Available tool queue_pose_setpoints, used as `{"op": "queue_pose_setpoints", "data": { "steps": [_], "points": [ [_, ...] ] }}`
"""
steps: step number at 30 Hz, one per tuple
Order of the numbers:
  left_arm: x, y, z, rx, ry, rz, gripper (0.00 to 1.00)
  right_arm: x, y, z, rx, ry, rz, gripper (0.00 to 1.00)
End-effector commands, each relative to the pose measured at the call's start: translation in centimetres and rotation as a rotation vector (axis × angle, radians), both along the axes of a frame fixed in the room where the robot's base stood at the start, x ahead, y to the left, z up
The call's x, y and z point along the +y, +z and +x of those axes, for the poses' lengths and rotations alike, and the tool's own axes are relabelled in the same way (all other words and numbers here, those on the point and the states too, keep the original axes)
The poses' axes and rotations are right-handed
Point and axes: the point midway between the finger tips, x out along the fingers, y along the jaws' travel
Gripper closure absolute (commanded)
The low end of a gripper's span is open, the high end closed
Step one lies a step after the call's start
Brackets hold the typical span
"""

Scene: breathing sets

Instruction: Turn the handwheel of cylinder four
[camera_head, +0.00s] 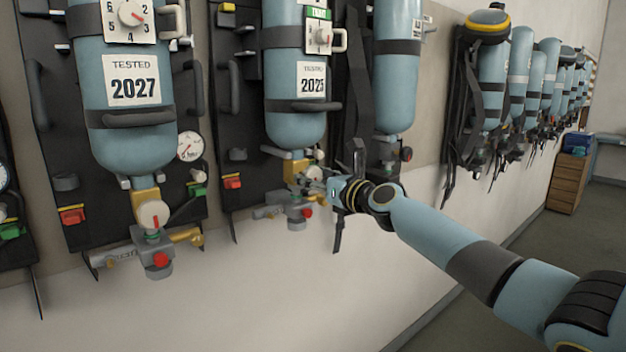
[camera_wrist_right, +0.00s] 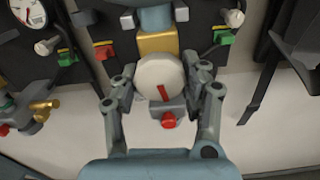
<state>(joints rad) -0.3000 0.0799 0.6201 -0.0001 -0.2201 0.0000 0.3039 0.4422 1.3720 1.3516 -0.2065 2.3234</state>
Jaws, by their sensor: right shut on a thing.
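My right gripper (camera_head: 317,181) reaches from the right to the valve under the middle blue cylinder (camera_head: 293,128), tagged TESTED 2025. In the right wrist view its fingers are shut on a round pale handwheel (camera_wrist_right: 150,72) with a red mark. One finger lies on each side of the wheel's rim. The mark tilts slightly from upright. The wheel sits below a yellow brass valve block (camera_wrist_right: 158,42), with a red knob (camera_wrist_right: 169,120) beneath. In the head view the fingers mostly hide the wheel. I cannot read which cylinder is number four. My left gripper is not in view.
A cylinder tagged 2027 (camera_head: 133,140) hangs at left, with its own handwheel (camera_head: 153,214) and a gauge (camera_head: 190,146). Another cylinder (camera_head: 397,100) hangs close right. Black straps dangle nearby. A row of further sets (camera_head: 521,70) and a wooden cabinet (camera_head: 568,183) stand farther right. The lower wall is clear.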

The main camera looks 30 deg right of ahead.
Motion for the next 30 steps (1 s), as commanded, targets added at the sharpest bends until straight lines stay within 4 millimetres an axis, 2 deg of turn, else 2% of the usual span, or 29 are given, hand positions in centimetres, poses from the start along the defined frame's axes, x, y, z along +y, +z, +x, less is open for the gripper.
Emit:
{"op": "queue_pose_setpoints", "data": {
  "steps": [12, 27, 28, 30],
  "points": [
    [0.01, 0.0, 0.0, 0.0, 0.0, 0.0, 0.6, 0.06, -0.05, -0.02, 0.014, 0.001, 0.163, 0.87],
    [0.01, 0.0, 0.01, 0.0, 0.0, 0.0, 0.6, 0.05, 0.01, 0.0, 0.014, 0.001, 0.178, 0.87],
    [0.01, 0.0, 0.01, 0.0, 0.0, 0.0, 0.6, 0.05, 0.01, 0.0, 0.014, 0.001, 0.178, 0.53],
    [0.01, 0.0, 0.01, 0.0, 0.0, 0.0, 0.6, 0.05, 0.02, 0.0, 0.014, 0.001, 0.178, 0.44]
  ]
}}
